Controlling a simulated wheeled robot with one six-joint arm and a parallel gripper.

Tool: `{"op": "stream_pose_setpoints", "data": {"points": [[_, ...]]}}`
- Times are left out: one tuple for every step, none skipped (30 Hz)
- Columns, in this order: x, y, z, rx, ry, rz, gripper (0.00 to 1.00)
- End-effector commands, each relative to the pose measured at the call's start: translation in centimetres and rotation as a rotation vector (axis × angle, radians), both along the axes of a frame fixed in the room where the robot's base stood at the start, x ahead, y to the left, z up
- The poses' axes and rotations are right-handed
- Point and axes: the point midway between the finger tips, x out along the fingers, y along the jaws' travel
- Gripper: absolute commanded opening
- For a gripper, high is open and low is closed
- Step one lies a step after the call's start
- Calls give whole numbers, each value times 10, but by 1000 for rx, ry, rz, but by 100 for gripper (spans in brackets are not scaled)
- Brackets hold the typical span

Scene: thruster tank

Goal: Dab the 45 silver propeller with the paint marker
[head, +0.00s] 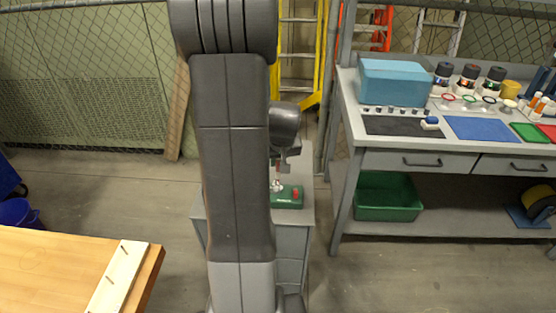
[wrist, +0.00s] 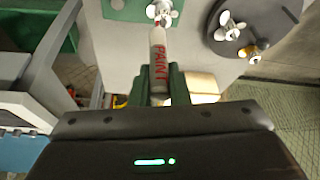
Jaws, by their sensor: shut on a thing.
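My gripper (wrist: 159,85) is shut on the paint marker (wrist: 157,58), a white barrel with red "PAINT" lettering. The marker points away from my gripper, toward a silver propeller (wrist: 163,12) at the top edge of the wrist view. Its far end overlaps the propeller's lower side in the picture; I cannot tell whether they touch. Two more propellers, a silver one (wrist: 229,25) and one with a brass-coloured hub (wrist: 250,51), sit on a dark round plate (wrist: 215,42) to the right. No "45" marking is readable. In the head view my arm hides most of this spot.
In the head view a green box (head: 289,203) with a red part stands on a small grey cabinet (head: 300,225). A workbench (head: 346,100) with a blue box (head: 393,82), mats and jars is at right. A wooden table (head: 40,275) is at lower left.

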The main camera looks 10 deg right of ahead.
Motion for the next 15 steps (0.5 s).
{"op": "stream_pose_setpoints", "data": {"points": [[0,0,8,0,-2,0,0],[1,0,11,0,-2,0,0],[1,0,14,-1,-3,0,0],[1,0,16,-1,-3,0,0],[1,0,19,-1,-3,0,0],[1,0,22,-1,-3,1,0],[1,0,25,-1,-3,1,0],[1,0,27,-1,-3,1,0],[1,0,31,-1,-3,1,0],[1,0,33,-1,-3,1,0],[1,0,35,-1,-3,1,0],[1,0,39,-1,-3,1,0],[1,0,41,-1,-4,1,0],[1,0,42,-1,-4,1,0],[1,0,43,-1,-4,1,0]]}}
